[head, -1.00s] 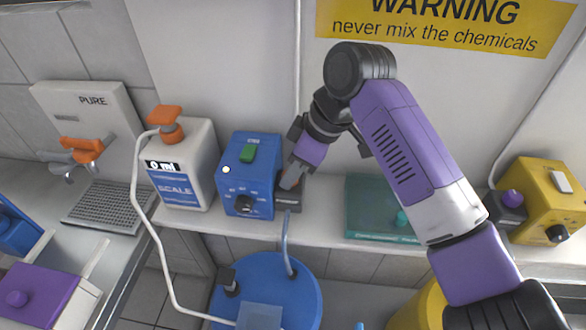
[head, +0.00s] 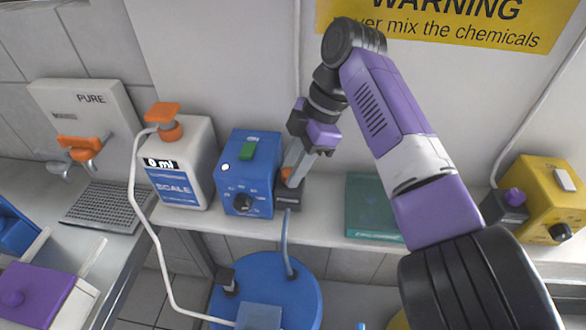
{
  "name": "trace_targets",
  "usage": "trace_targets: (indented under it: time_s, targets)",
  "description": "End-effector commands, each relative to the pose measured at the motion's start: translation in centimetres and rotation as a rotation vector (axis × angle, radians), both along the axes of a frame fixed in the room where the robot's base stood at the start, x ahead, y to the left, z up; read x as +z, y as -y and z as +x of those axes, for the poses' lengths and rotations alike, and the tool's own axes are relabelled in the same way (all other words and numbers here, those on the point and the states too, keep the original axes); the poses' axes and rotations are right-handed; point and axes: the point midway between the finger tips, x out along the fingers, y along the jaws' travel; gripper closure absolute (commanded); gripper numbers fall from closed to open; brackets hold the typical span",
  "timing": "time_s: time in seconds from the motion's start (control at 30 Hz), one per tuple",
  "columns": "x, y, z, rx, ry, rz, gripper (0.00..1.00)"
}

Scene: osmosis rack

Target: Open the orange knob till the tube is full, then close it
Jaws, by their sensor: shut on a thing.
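A small orange knob (head: 286,174) shows in part on the dark block (head: 290,200) just right of the blue box (head: 246,170). My gripper (head: 292,176) points down at this block and is shut on the orange knob, hiding most of it. A blue tube (head: 287,240) runs down from the block to the blue drum (head: 262,280). Its filling cannot be told. The scale bottle (head: 182,165) has an orange top (head: 164,116), reads "0 ml", and a white tube (head: 148,225) runs from it towards the drum. The blue box has a green switch (head: 247,150) and a lit dot.
A PURE dispenser (head: 85,110) with an orange tap stands at the left above a grate (head: 103,206). A teal box (head: 373,208) sits right of my gripper. The wall is close behind.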

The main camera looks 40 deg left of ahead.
Motion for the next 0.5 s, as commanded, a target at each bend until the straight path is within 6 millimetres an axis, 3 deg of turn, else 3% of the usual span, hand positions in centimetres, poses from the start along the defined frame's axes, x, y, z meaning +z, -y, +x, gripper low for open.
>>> trace_targets:
  time_s: [0.5]
  targets:
    - [0.06,-0.10,0.06,0.163,0.001,0.000,1.00]
